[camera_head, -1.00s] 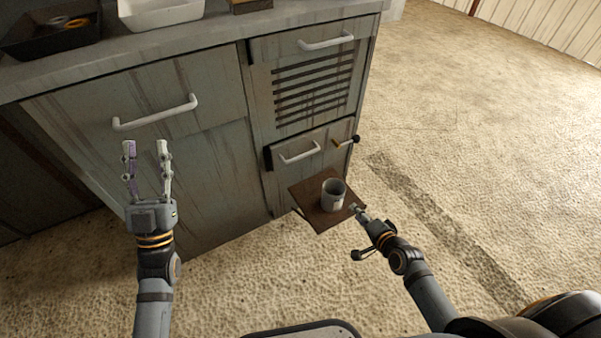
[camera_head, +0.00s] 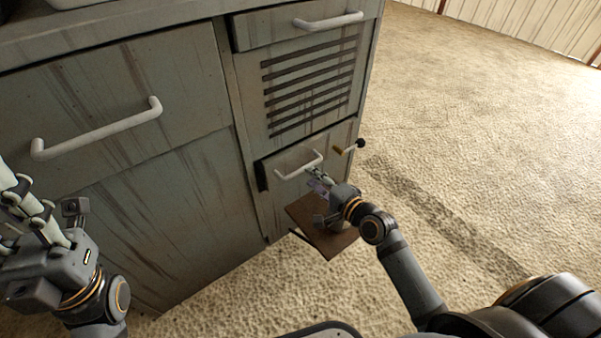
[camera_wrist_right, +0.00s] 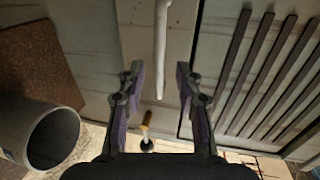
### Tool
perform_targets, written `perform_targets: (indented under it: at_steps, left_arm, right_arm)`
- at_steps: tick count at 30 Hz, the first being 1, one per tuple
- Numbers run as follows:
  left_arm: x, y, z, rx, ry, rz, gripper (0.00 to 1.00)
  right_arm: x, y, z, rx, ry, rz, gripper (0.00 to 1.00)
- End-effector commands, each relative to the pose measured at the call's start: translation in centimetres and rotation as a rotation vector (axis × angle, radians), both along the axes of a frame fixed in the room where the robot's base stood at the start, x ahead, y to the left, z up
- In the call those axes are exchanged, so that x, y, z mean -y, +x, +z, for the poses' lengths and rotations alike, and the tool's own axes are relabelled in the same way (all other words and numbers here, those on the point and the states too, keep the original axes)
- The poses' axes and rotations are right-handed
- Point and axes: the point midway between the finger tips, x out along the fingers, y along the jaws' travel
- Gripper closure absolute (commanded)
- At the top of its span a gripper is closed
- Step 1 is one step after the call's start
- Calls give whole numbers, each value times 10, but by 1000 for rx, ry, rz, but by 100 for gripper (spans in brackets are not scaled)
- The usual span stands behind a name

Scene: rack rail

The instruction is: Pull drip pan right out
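A low grey drawer front (camera_head: 275,180) with a white bar handle (camera_head: 300,165) is in the cabinet's lower right. Below it a flat brown plate (camera_head: 326,240) sticks out; I cannot tell which of the two is the drip pan. My right gripper (camera_head: 316,177) is at the handle's lower right end. In the right wrist view my right gripper (camera_wrist_right: 160,75) is open, and the handle (camera_wrist_right: 160,40) reaches down between its fingertips, not visibly clamped. My left gripper (camera_head: 12,190) is open and empty at the left edge, partly cut off.
A grey cup (camera_wrist_right: 50,132) stands by the brown plate (camera_wrist_right: 42,65) in the right wrist view; my right gripper mostly hides it in the head view. A slatted panel (camera_head: 310,90) is above. Floor to the right is clear.

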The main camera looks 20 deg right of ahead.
Motion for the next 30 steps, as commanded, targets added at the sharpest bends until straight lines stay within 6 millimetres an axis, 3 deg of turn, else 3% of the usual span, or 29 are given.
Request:
perform_targets:
  at_steps: [1, 9, 20, 27, 30]
  left_arm:
    - [0, 0, -11, 0, -1, 3, 60]
    - [1, 1, -28, 0, 2, 17, 60]
    - [2, 1, -28, 0, 4, 19, 60]
    - [1, 1, -28, 0, 2, 19, 60]
    - [1, 1, -28, 0, 2, 19, 60]
  right_arm:
    - [-5, 12, -6, 5, 5, -1, 65]
    - [-19, 51, -14, 2, 2, 0, 65]
    - [-21, 57, -13, -2, -1, 1, 65]
    - [-21, 57, -13, -1, -1, 0, 98]
    - [-21, 57, -13, -1, -1, 0, 100]
